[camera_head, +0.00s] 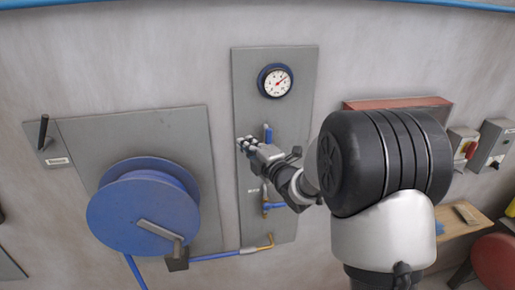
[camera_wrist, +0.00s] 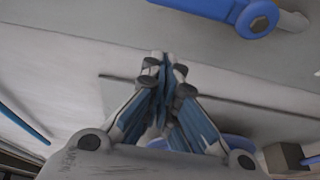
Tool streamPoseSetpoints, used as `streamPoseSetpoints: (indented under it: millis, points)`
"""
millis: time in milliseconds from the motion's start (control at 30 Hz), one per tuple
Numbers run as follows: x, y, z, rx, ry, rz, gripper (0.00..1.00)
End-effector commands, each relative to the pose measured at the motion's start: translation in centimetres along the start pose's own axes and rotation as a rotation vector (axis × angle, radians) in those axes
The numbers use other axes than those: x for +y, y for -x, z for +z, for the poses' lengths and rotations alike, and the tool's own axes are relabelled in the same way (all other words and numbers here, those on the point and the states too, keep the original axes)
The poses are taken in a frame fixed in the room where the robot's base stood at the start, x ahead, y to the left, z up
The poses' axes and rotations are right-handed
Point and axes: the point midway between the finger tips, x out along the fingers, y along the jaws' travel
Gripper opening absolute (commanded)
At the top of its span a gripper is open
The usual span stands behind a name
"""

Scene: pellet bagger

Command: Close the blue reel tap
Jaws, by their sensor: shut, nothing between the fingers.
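A grey wall panel (camera_head: 262,110) carries blue tap parts: an upright blue piece (camera_head: 267,133) near its middle and a lower blue tap (camera_head: 265,200) above the hose fitting. I cannot tell which one is the reel tap's handle, or whether it is open. My gripper (camera_head: 243,144) is in front of the panel, by the upper blue piece, pointing left. In the wrist view my gripper's fingers (camera_wrist: 163,62) are together and empty. A blue lever with a round bolt (camera_wrist: 256,20) is at the top right there, apart from the fingertips.
A blue hose reel (camera_head: 140,210) with a crank hangs on a grey plate at left; its blue hose (camera_head: 215,256) runs to a brass fitting (camera_head: 265,243). A round gauge (camera_head: 275,81) is above. Switch boxes (camera_head: 490,145) and a wooden bench (camera_head: 460,218) are at right.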

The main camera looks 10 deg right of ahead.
Motion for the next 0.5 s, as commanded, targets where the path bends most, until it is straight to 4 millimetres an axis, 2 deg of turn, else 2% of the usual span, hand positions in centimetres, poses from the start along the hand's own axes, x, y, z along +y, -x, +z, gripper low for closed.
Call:
streamPoseSetpoints:
  millis: [100, 200, 500]
  points:
    - [0.2, 0.3, 1.9, -0.006, 0.0, -0.002, 0.0]
    - [0.1, 0.7, 2.9, -0.004, -0.001, -0.001, 0.0]
    - [0.0, 1.1, 3.8, -0.001, 0.0, -0.001, 0.0]
